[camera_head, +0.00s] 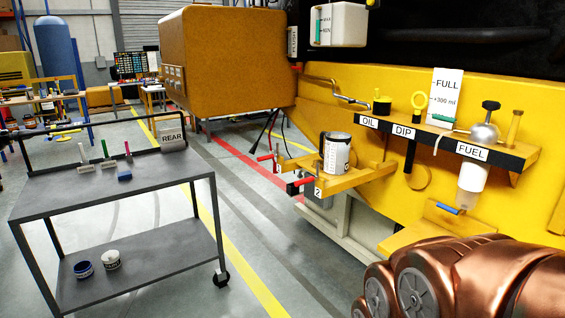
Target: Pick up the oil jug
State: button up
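A white jug with a dark rim, a dark handle on its left and dark print (337,158) stands upright on a small yellow shelf (346,183) at the middle of the view. It looks like the oil jug, but its print is too small to read. My copper arm fills the lower right corner, in front of and to the right of the jug and apart from it. The fingers of my gripper do not show.
A dark two-tier cart (113,192) stands at left. Red-handled clamps sit at the jug shelf's left edge. A ledge labelled OIL, DIP and FUEL (425,139) holds caps and a funnel-like part on the yellow machine. Clear floor (268,235) lies between cart and machine.

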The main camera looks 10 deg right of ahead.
aim_at(337, 149)
jog(key=u, duration=0.7)
jog(key=i, duration=0.9)
jog(key=z, duration=0.1)
